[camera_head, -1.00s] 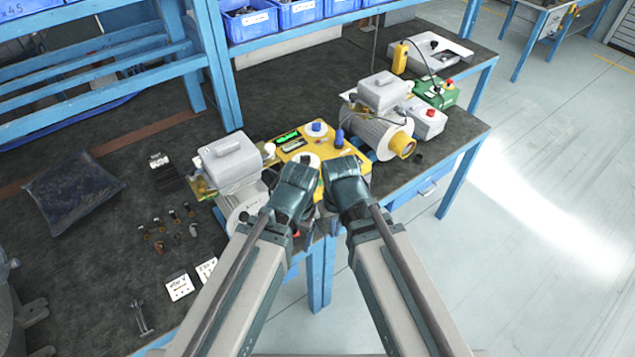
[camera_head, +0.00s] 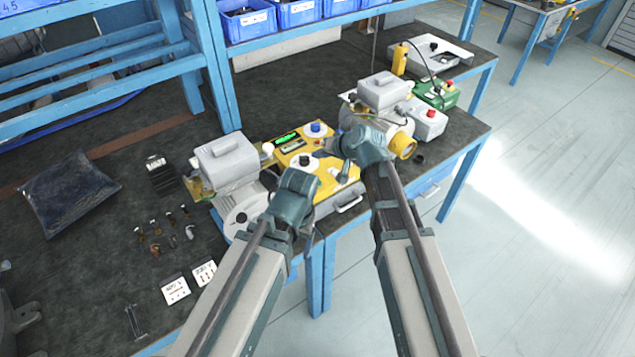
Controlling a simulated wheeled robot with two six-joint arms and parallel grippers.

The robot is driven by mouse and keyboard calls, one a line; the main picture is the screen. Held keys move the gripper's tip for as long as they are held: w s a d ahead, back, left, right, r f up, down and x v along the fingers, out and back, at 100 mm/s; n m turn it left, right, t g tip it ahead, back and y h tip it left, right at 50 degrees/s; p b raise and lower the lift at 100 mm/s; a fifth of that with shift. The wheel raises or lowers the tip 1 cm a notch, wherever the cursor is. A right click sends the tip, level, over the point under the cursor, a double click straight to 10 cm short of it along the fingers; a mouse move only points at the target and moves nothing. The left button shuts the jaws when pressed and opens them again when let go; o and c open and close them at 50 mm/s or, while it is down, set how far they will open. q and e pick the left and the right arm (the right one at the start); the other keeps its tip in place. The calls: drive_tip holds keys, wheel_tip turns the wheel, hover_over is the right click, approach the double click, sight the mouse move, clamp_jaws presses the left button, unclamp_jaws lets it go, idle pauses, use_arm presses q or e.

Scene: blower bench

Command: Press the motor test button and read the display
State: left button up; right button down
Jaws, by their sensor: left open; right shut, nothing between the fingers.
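The yellow test box (camera_head: 322,199) stands on the bench between two motors. Its small green lit display (camera_head: 286,138) is at the upper left of the panel; I cannot read its text. A blue knob (camera_head: 316,128) and a white-ringed knob (camera_head: 304,160) are on the panel. A small red spot, perhaps a button, shows near the blue knob. My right gripper (camera_head: 328,153) is shut and empty, pointing left over the panel's right part. My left gripper (camera_head: 306,170) is open at the panel's lower left, near the white-ringed knob; its fingers are mostly hidden. I cannot tell if either touches the box.
A grey motor (camera_head: 224,160) stands left of the box, and another motor (camera_head: 382,92) stands right. A grey box with a red button (camera_head: 428,117) is beyond it. Small parts and white cards (camera_head: 175,289) lie at left. A blue shelf post (camera_head: 214,70) rises behind.

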drive_tip(key=shift+f, duration=0.15)
drive_tip(key=b, duration=0.9)
hover_over(319, 187)
wheel_tip(319, 187, down, 9)
drive_tip(key=shift+r, duration=0.2)
idle(1.3)
drive_tip(key=shift+f, duration=0.4)
drive_tip(key=shift+f+b, duration=0.35)
drive_tip(key=shift+b, duration=0.3)
drive_tip(key=shift+r, duration=0.1)
idle(0.5)
drive_tip(key=shift+r+p, duration=0.7)
drive_tip(key=shift+p, duration=0.15)
